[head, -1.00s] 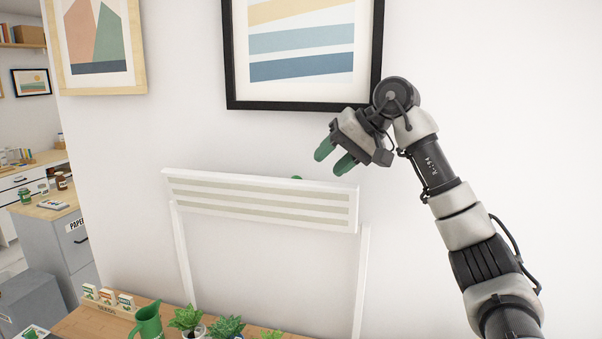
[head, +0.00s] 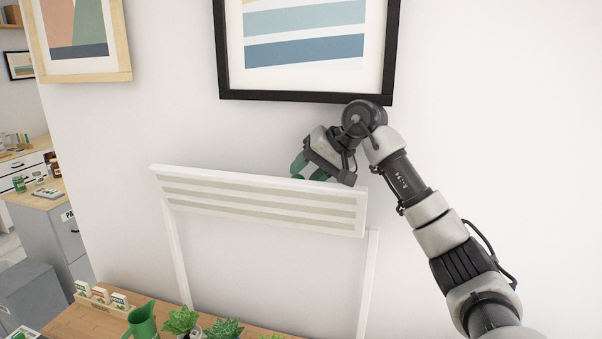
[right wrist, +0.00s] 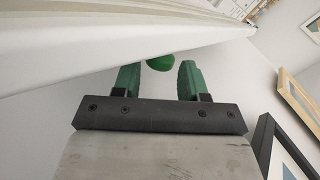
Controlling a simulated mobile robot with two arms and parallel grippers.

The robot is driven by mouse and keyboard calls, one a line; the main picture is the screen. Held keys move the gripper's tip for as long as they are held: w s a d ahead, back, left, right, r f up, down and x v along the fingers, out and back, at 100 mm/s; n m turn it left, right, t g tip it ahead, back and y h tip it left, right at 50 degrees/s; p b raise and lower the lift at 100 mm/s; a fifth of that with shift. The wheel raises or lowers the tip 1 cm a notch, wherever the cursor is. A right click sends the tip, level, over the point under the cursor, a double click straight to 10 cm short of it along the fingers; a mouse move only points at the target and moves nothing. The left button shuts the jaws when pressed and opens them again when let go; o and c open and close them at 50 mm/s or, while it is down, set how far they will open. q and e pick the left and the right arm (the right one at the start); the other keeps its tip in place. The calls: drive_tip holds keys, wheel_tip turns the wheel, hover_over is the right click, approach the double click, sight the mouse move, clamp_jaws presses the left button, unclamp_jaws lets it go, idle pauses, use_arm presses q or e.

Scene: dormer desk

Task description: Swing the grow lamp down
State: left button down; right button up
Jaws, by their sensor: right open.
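The grow lamp (head: 260,200) is a long white panel with pale stripes, raised on two white posts above the desk. A small green knob (right wrist: 160,62) shows by its edge in the right wrist view, and only a bit of it shows over the panel's top edge in the head view. My right gripper (head: 309,170) is open at the panel's top edge, right of its middle, with green fingers pointing down and left. In the wrist view the knob appears between and just beyond the fingertips, not clasped. My left gripper is not in view.
Below the lamp, the wooden desk (head: 72,326) holds a seed packet rack (head: 102,300), a green watering can (head: 143,322) and several plants (head: 182,320). A black-framed picture (head: 305,97) hangs close above my right wrist. The wall at right is bare.

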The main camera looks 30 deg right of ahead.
drive_tip(key=shift+x, duration=0.9)
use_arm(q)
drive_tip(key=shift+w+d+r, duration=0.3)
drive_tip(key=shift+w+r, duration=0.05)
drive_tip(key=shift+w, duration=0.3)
use_arm(e)
drive_tip(key=shift+a+f, duration=0.1)
drive_tip(key=shift+w, duration=0.1)
clamp_jaws()
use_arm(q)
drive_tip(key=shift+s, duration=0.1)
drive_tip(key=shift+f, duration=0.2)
use_arm(e)
drive_tip(key=shift+f, duration=0.1)
